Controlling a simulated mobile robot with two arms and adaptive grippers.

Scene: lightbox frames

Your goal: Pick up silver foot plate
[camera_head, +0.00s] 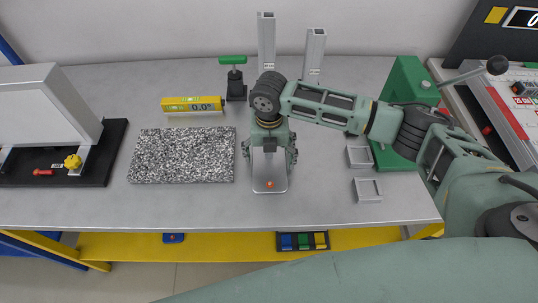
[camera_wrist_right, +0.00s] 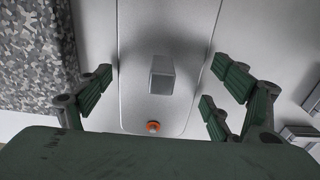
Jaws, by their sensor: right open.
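The silver foot plate (camera_head: 270,178) lies on the grey table below my right gripper in the head view. It is a long flat plate with a rounded near end and an orange dot. In the right wrist view the plate (camera_wrist_right: 140,108) runs up the middle, with a square grey block (camera_wrist_right: 161,75) standing on it. My right gripper (camera_head: 270,158) is open above the plate. In the right wrist view its green-padded fingers (camera_wrist_right: 160,92) are spread to both sides of the block, apart from it. The gripper hides the far part of the plate in the head view. My left gripper is not in view.
A speckled granite slab (camera_head: 182,154) lies left of the plate, with a yellow level (camera_head: 193,104) behind it. A green clamp (camera_head: 233,78) and two upright silver profiles (camera_head: 267,42) stand at the back. Two small square frames (camera_head: 367,189) and a green stand (camera_head: 403,80) are on the right.

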